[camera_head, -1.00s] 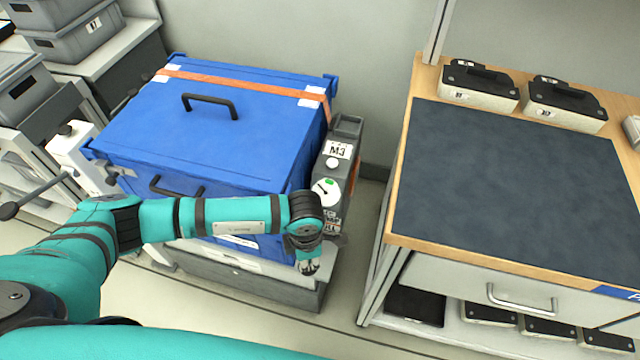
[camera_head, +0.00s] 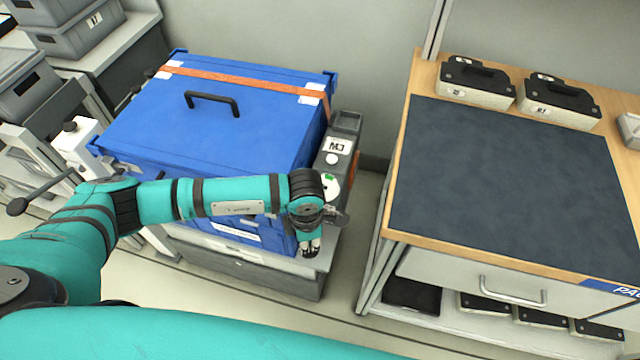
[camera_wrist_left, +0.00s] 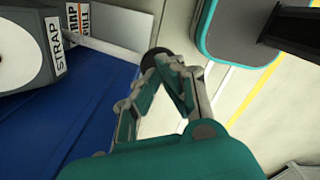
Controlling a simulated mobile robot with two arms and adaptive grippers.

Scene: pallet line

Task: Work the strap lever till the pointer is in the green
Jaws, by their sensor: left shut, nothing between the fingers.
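The grey strap unit (camera_head: 340,150), labelled M3, stands against the right side of the blue crate. Its white dial (camera_head: 331,187) has a green mark at the top; my wrist covers its lower part, and I cannot make out the pointer. The orange strap (camera_head: 240,82) runs across the crate lid. In the left wrist view the pale strap lever (camera_wrist_left: 112,46) sticks out beside the STRAP PULL label, with a black knob (camera_wrist_left: 154,56) at its end. My left gripper (camera_head: 310,249) is shut and empty, its fingertips (camera_wrist_left: 168,65) right at the knob; contact is unclear. My right gripper is out of view.
The blue crate (camera_head: 220,125) sits on a grey stand. A workbench with a dark mat (camera_head: 510,180) stands to the right, beyond a narrow floor gap. Black-topped boxes (camera_head: 478,82) sit at its back. Grey bins (camera_head: 75,40) are at the far left.

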